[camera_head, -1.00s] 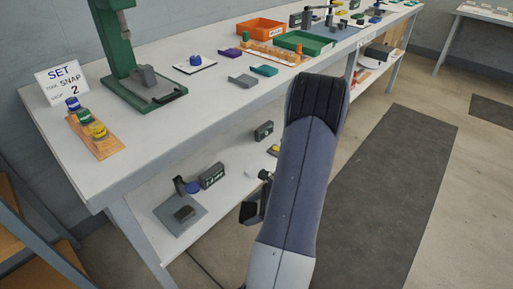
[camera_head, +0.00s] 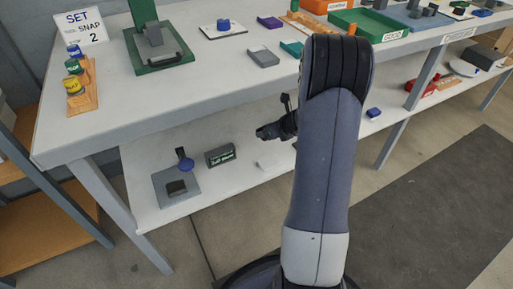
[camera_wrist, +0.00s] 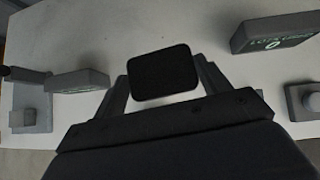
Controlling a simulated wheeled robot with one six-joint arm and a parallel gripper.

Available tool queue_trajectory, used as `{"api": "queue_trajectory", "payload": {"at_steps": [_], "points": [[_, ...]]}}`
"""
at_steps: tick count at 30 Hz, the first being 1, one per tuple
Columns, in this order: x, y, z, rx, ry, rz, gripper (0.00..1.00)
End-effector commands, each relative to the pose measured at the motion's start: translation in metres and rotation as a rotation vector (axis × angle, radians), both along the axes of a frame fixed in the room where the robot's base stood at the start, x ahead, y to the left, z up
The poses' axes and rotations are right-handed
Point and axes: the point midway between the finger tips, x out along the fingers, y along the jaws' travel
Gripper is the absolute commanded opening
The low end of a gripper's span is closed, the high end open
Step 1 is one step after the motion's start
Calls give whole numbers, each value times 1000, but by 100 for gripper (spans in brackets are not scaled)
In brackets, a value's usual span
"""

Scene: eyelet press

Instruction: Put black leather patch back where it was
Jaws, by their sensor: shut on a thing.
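The black leather patch (camera_wrist: 163,73) is a small dark rectangle with rounded corners, seen in the wrist view between the two fingers of my gripper (camera_wrist: 164,86). The gripper is shut on it and holds it over a pale surface. In the head view my gripper (camera_head: 272,130) is partly behind my arm, in front of the bench and near the lower shelf. I cannot make out the patch in that view.
The lower shelf (camera_head: 225,185) carries a grey plate (camera_head: 160,200) with a dark block, and a dark green box (camera_head: 220,154). The bench top (camera_head: 110,105) above holds a green press (camera_head: 150,45) and trays. In the wrist view, a labelled dark box (camera_wrist: 270,32) stands right of the patch.

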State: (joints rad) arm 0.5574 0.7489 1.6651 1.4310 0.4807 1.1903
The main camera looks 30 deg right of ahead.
Motion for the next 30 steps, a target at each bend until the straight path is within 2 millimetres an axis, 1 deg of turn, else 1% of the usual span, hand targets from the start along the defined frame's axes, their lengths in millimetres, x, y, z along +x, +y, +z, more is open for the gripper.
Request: {"api": "queue_trajectory", "payload": {"at_steps": [1, 3, 8, 10, 13, 18, 21, 28, 30], "points": [[15, 13, 4, -4, -5, -21, 46], [27, 21, 11, -4, -4, -58, 46], [40, 31, 18, -2, 1, -100, 46], [42, 32, 16, -1, 1, -107, 46], [42, 33, 3, 1, 3, -112, 46], [42, 33, -26, 1, 3, -113, 46], [42, 32, -38, 1, 3, -112, 46], [42, 32, -47, 0, 3, -110, 46], [42, 32, -53, 1, 3, -112, 46]]}}
